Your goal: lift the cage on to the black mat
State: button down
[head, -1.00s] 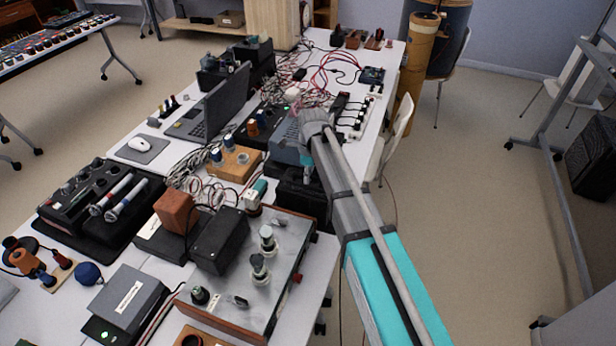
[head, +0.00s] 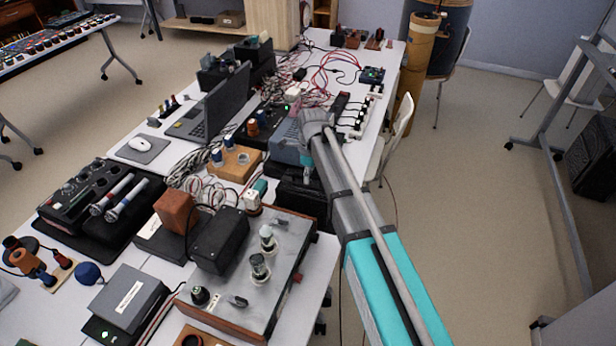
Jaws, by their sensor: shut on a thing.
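My gripper (head: 306,156) is at the far end of my arm, over the right edge of the white table. The wrist hides most of its fingers. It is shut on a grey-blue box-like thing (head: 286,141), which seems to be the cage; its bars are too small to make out. A black block-like thing (head: 298,190) is just below and in front of it. I cannot tell whether the cage touches it.
The white table is crowded. A laptop (head: 212,108), wooden block with knobs (head: 236,163), black box (head: 220,238) and marble-topped tube unit (head: 262,290) stand left of and in front of my gripper. Cables lie behind.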

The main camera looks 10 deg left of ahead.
jog(key=shift+f+b, duration=0.4)
dwell(0.6)
jog(key=c, duration=0.7)
grip_release()
jog(key=shift+o, duration=0.2)
jog(key=shift+r, duration=0.15)
